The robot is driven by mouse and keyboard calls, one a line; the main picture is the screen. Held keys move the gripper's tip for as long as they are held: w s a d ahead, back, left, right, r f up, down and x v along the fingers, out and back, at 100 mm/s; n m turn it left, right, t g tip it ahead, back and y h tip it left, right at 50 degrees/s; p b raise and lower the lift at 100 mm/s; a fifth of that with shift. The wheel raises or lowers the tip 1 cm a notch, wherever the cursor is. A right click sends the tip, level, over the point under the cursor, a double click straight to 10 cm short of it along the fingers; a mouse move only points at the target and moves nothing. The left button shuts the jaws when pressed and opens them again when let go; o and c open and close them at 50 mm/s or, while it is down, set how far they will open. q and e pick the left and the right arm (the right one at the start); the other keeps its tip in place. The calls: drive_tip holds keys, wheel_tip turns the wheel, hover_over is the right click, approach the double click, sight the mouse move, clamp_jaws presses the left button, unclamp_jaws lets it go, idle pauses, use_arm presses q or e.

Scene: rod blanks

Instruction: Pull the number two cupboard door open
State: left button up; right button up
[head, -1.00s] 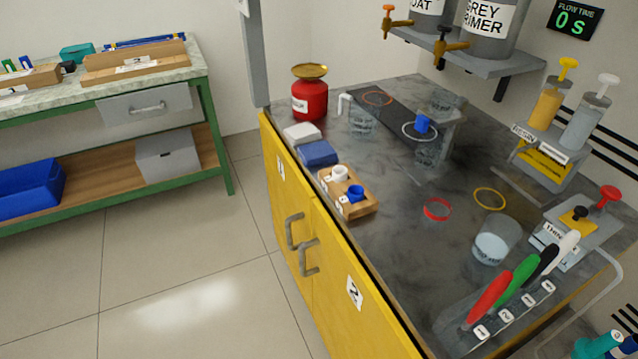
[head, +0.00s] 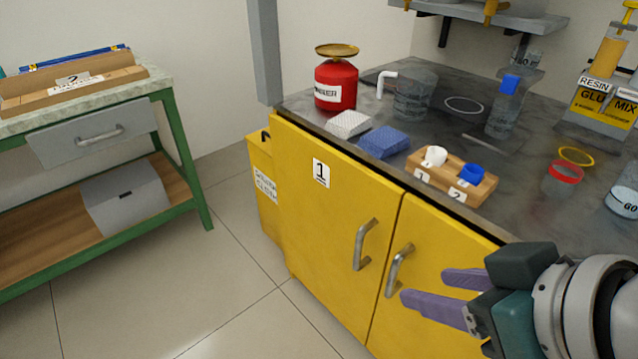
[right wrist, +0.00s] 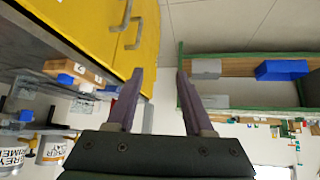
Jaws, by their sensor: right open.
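The yellow number two door (head: 420,313) is the right one of two cupboard doors and looks shut. Its grey bar handle (head: 399,270) stands upright near its left edge; the number label does not show now. My right gripper (head: 425,286) is in front of this door, just right of the handle, with its purple fingers apart and nothing between them. In the right wrist view the open fingers (right wrist: 160,75) are clear of both handles, and the door two handle (right wrist: 124,15) is at the top. My left gripper is not in view.
The number one door (head: 320,220) with its own handle (head: 366,245) is directly left. The worktop above holds a red canister (head: 336,86), sponges and a wooden cup block (head: 480,188). A green-framed bench (head: 190,150) stands left; the floor between is clear.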

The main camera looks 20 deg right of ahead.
drive_tip(key=w+d+f+m+t+h+b, duration=0.1)
drive_tip(key=w+f+t+b, duration=0.15)
drive_tip(key=f+b, duration=0.55)
drive_tip(key=w+d+f+t+b, duration=0.2)
drive_tip(key=w+f+b, duration=0.2)
drive_tip(key=f+b, duration=0.35)
drive_tip(key=m+t+h+b, duration=0.25)
drive_tip(key=t+b, duration=0.25)
drive_tip(key=b, duration=0.9)
approach(394, 280)
drive_tip(key=w, duration=0.2)
drive_tip(key=shift+h, duration=0.35)
drive_tip(key=w+b, duration=0.1)
drive_tip(key=w, duration=0.2)
drive_tip(key=w+d+b, duration=0.1)
drive_tip(key=w, duration=0.2)
drive_tip(key=w+b, duration=0.2)
drive_tip(key=shift+w+d, duration=0.35)
drive_tip(key=shift+w, duration=0.05)
drive_tip(key=shift+c, duration=0.4)
clamp_jaws()
